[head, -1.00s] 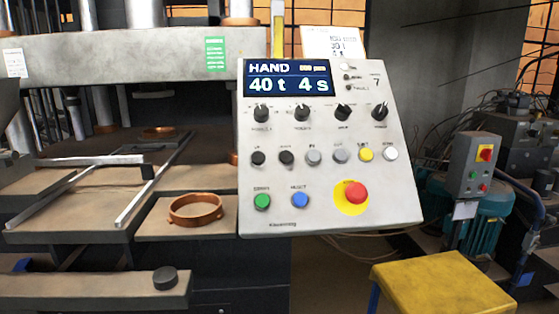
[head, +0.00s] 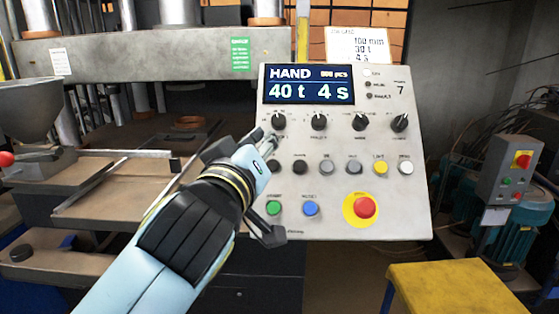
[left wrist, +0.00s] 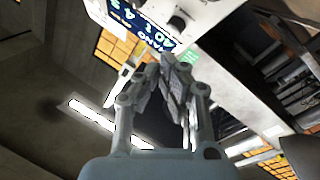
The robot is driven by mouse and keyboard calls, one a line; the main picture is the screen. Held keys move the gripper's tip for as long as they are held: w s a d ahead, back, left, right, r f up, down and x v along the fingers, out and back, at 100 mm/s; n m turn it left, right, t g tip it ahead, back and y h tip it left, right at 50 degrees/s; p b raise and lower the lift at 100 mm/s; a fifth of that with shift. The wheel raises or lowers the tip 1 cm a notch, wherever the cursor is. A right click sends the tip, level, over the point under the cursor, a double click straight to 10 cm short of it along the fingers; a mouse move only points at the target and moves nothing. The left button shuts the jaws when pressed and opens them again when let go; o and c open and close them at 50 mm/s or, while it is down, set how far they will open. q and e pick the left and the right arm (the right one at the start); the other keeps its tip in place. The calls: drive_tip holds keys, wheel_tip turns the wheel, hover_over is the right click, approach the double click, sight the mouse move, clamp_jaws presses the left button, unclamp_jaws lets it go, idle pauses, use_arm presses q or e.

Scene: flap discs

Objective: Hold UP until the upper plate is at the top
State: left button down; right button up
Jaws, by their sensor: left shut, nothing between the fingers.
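The control panel (head: 335,220) faces me in the head view; its display (head: 310,84) reads HAND, 40 t, 4 s. My left gripper (head: 268,143) is in front of the panel's left side, just above the left end of the upper button row. Its fingers are shut and empty, as the left wrist view (left wrist: 172,78) also shows. The leftmost black button (head: 273,167) is partly hidden by the gripper; I cannot tell whether they touch. The press's wide grey beam (head: 150,52) spans the upper left. I cannot tell which part is the upper plate. My right gripper is not in view.
The red emergency button (head: 364,207) sits low on the panel. Metal rails (head: 115,185) and a hopper (head: 30,115) are on the left. A yellow stool (head: 450,285) stands at the lower right, near a switch box (head: 510,170) and a teal motor (head: 500,220).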

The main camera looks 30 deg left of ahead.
sight(272, 166)
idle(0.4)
use_arm(q)
drive_tip(key=shift+w+a+f+b, duration=0.6)
drive_tip(key=shift+w+f+b, duration=0.3)
drive_tip(key=shift+w+b, duration=0.1)
drive_tip(key=shift+w+a+f+b, duration=0.55)
drive_tip(key=shift+w+f+b, duration=0.4)
drive_tip(key=shift+w+a+f+b, duration=0.6)
drive_tip(key=shift+w+f+b, duration=0.3)
drive_tip(key=shift+w+b, duration=0.1)
drive_tip(key=shift+f, duration=0.1)
drive_tip(key=shift+w+a+f+b, duration=0.2)
drive_tip(key=shift+b, duration=0.3)
